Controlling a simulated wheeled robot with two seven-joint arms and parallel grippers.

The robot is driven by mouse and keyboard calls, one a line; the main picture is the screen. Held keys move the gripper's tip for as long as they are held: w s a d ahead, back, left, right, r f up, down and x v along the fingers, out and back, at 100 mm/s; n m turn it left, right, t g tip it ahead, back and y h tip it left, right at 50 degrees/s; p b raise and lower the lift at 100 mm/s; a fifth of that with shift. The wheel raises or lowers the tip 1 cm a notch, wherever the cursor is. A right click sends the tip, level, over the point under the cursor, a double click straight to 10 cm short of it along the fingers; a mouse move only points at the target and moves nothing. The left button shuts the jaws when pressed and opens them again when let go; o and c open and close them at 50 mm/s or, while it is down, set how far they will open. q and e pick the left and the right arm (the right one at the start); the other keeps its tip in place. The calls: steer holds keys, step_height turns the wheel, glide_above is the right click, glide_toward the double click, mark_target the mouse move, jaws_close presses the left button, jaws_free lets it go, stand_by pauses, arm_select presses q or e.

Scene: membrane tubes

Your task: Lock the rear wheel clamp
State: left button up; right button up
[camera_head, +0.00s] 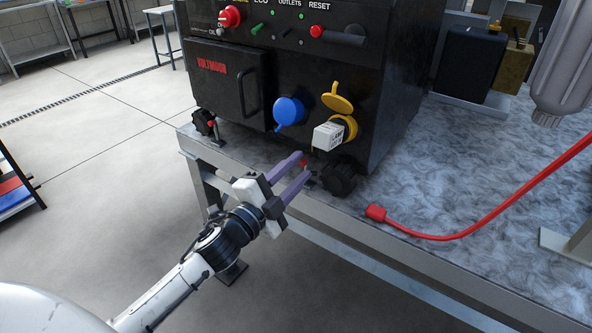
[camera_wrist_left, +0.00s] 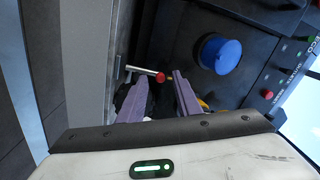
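A black machine on wheels (camera_head: 300,85) stands on the bench. A black wheel (camera_head: 340,178) shows at its near corner and another wheel (camera_head: 204,121) at its left corner; I cannot tell which is called rear. A small clamp lever with a red tip (camera_head: 303,163) is beside the near wheel. In the left wrist view the lever is a metal rod with a red end (camera_wrist_left: 160,77). My left gripper (camera_head: 305,165) is open, its purple fingers on either side of the red tip, with gaps visible in the left wrist view (camera_wrist_left: 160,80). My right gripper is not in view.
A blue cap (camera_head: 289,111) and a yellow-capped socket with a white plug (camera_head: 329,136) are just above the gripper. A red cable (camera_head: 470,232) lies on the bench (camera_head: 480,265) to the right. The bench's front edge runs below the gripper.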

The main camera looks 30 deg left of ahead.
arm_select(q)
steer(key=shift+s, duration=0.1)
steer(key=s, duration=1)
steer(key=shift+a+f, duration=0.3)
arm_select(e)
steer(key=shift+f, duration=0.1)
